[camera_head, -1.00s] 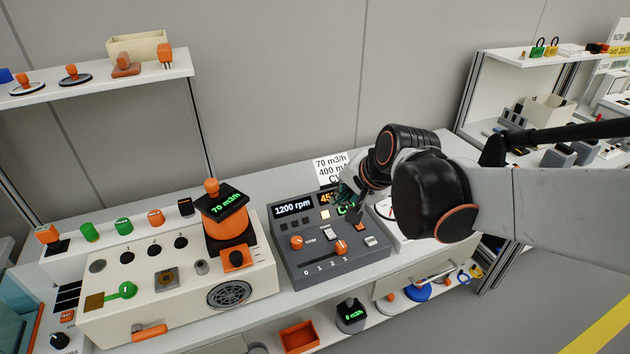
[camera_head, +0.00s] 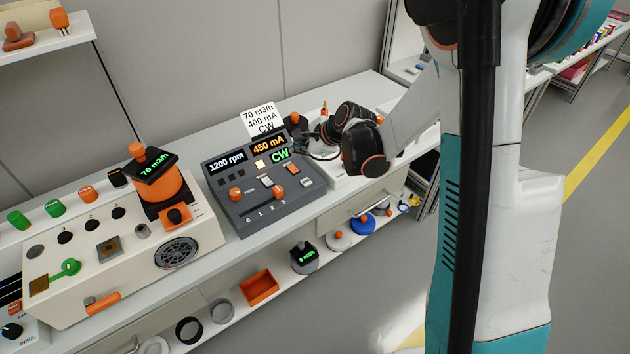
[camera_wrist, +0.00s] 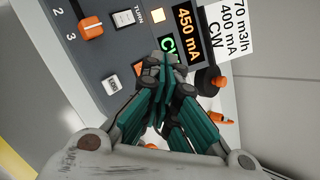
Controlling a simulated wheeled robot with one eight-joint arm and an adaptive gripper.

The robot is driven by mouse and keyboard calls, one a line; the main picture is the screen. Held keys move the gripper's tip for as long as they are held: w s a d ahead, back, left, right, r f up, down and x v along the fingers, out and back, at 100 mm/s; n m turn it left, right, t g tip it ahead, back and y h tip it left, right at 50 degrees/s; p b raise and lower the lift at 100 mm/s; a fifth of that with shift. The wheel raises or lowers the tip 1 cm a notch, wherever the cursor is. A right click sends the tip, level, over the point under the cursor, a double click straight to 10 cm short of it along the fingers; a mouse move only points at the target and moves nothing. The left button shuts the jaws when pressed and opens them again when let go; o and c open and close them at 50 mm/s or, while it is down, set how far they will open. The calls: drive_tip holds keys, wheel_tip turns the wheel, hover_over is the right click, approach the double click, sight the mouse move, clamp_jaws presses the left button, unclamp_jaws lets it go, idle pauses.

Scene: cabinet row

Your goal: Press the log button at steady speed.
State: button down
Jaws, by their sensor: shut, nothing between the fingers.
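The grey control panel (camera_head: 250,220) stands on the bench with displays reading 1200 rpm, 450 mA and CW. A small pale button (camera_head: 306,182) sits at its right front; it also shows in the wrist view (camera_wrist: 111,84), with lettering too small to read surely, and looks like the log button. My gripper (camera_head: 298,147) is shut and empty, at the panel's upper right near the CW display. In the wrist view its teal fingers (camera_wrist: 163,68) meet over the panel, partly covering the CW display, and are apart from the pale button in the picture.
An orange button (camera_head: 292,168), an orange slider knob (camera_head: 279,191) and a white TURN switch (camera_head: 267,181) lie close to the pale button. A target card (camera_head: 263,118) reads 70 m3/h, 400 mA, CW. A beige console (camera_head: 120,270) stands left.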

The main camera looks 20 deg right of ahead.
sight(305, 183)
drive_tip(key=shift+w+d+f+m, duration=0.1)
drive_tip(key=shift+d+f+m, duration=0.35)
drive_tip(key=shift+f, duration=0.2)
drive_tip(key=shift+f, duration=0.15)
wheel_tip(305, 183, down, 9)
drive_tip(key=b, duration=0.6)
drive_tip(key=shift+r, duration=0.2)
idle(1.0)
drive_tip(key=shift+f+b, duration=0.4)
drive_tip(key=shift+b, duration=0.15)
drive_tip(key=shift+f+b, duration=0.4)
idle(0.5)
drive_tip(key=shift+r, duration=0.1)
drive_tip(key=shift+r+p, duration=0.5)
drive_tip(key=shift+r, duration=0.25)
drive_tip(key=shift+r, duration=0.15)
